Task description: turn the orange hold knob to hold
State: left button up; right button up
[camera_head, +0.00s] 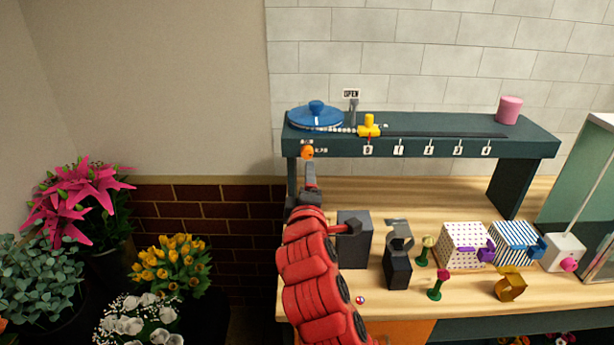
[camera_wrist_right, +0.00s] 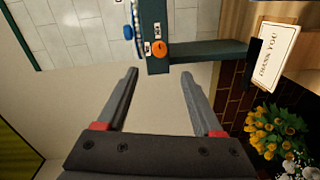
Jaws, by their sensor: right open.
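The orange hold knob (camera_head: 307,152) sits on the front left end of the dark green shelf (camera_head: 450,146), between small labels. In the right wrist view the knob (camera_wrist_right: 159,50) lies just beyond the fingertips, centred between them. My right gripper (camera_head: 311,180) is below and in front of the knob in the head view, at the end of the red arm. In the wrist view its two fingers (camera_wrist_right: 159,74) are spread, with nothing between them. They appear apart from the knob. The knob's pointer setting is too small to read. My left gripper is not in view.
On the shelf are a blue round disc (camera_head: 316,115), a yellow slider (camera_head: 369,125), an OPEN sign (camera_head: 351,93) and a pink cylinder (camera_head: 510,109). Patterned boxes (camera_head: 463,246) and dark holders (camera_head: 397,265) stand on the wooden counter. Flowers (camera_head: 175,263) fill the lower left.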

jog(key=shift+s+r+b, duration=0.15)
jog(key=shift+s+b, duration=0.25)
jog(key=shift+s, duration=2.3)
